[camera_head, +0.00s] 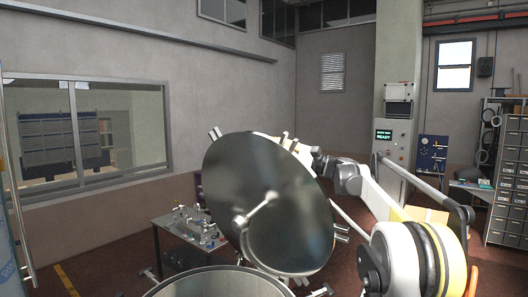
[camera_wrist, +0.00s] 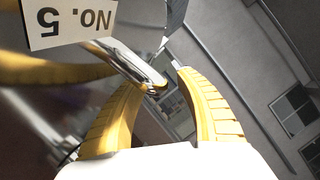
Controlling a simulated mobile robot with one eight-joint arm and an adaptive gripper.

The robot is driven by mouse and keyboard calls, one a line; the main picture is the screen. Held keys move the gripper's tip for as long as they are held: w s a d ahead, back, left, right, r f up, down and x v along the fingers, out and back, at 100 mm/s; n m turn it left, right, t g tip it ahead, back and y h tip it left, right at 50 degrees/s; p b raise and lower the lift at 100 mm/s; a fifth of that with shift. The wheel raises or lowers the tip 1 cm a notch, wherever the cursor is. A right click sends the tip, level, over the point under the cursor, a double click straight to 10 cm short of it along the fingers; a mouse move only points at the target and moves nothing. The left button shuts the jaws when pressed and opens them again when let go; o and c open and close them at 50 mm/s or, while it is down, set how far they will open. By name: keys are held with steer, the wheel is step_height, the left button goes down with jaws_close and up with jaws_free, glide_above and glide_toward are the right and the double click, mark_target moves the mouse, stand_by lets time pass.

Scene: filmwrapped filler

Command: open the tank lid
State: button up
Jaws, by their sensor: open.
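The tank lid (camera_head: 262,180) is a large dark round disc. It stands raised and steeply tilted above the tank (camera_head: 215,284), whose round metal rim shows at the bottom of the head view. The lid's inner side with a small central fitting faces the camera. My gripper (camera_head: 292,143) is at the lid's upper right edge, partly hidden behind it. In the wrist view its yellow fingers (camera_wrist: 160,82) are apart. A shiny metal bar (camera_wrist: 136,64) reaches between the fingertips; I cannot tell whether it touches them. A white "No. 5" label (camera_wrist: 68,22) hangs upside down at upper left.
A metal table (camera_head: 185,245) with fittings stands behind the tank at left. A window (camera_head: 85,135) is in the left wall. A control cabinet with a "READY" screen (camera_head: 384,135) and a drawer cabinet (camera_head: 508,195) stand at right. Clamps stick out around the lid and tank rim.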

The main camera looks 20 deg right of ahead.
steer(key=v, duration=1.1)
steer(key=shift+s, duration=0.2)
